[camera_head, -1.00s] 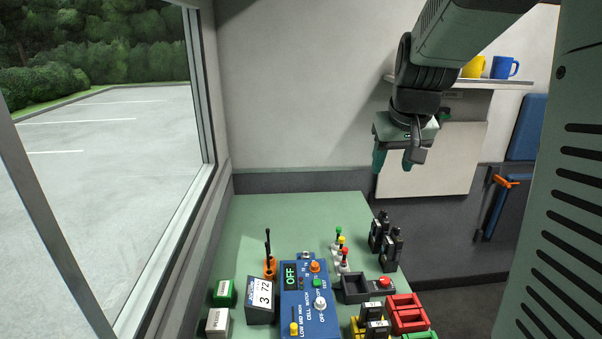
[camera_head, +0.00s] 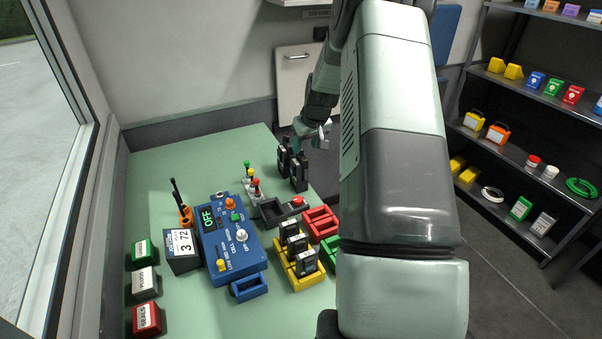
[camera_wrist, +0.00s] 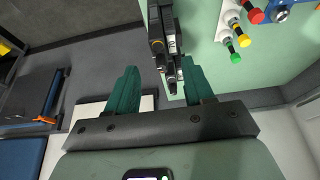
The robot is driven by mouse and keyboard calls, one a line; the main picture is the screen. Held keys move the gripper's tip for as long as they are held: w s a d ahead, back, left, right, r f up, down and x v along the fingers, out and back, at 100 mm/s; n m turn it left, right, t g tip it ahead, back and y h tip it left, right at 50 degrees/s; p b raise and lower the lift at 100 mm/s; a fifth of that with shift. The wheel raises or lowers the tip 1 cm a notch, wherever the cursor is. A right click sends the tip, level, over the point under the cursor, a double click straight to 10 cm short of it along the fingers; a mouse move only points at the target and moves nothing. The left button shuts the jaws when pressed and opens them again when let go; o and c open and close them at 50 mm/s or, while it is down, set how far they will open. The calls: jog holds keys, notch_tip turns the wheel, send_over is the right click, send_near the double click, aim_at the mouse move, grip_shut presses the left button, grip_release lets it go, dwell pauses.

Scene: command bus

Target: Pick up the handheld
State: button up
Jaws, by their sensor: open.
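Two upright black handhelds (camera_head: 299,173) with pale labels stand close together at the right edge of the green table (camera_head: 160,235). In the wrist view the black handhelds (camera_wrist: 160,42) overlap beyond the fingertips, closer to the right finger. My gripper (camera_head: 311,136) is just behind and above the handhelds in the head view, partly hidden by my arm. In the wrist view my gripper (camera_wrist: 159,67) is open, with two green fingers apart and nothing clearly held. I cannot tell whether a finger touches a handheld.
A blue switch box (camera_head: 228,243) is mid-table. Small coloured levers (camera_head: 250,180), a dark tray (camera_head: 272,211), a red holder (camera_head: 320,223) and a yellow rack (camera_head: 301,279) with black units stand near the handhelds. An orange holder (camera_head: 186,216) carries a thin black upright piece. Shelves (camera_head: 530,100) stand at right.

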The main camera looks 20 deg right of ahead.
aim_at(303, 154)
jog(key=shift+x, duration=2.75)
jog(key=shift+r, duration=0.1)
grip_shut()
jog(key=shift+w, duration=0.1)
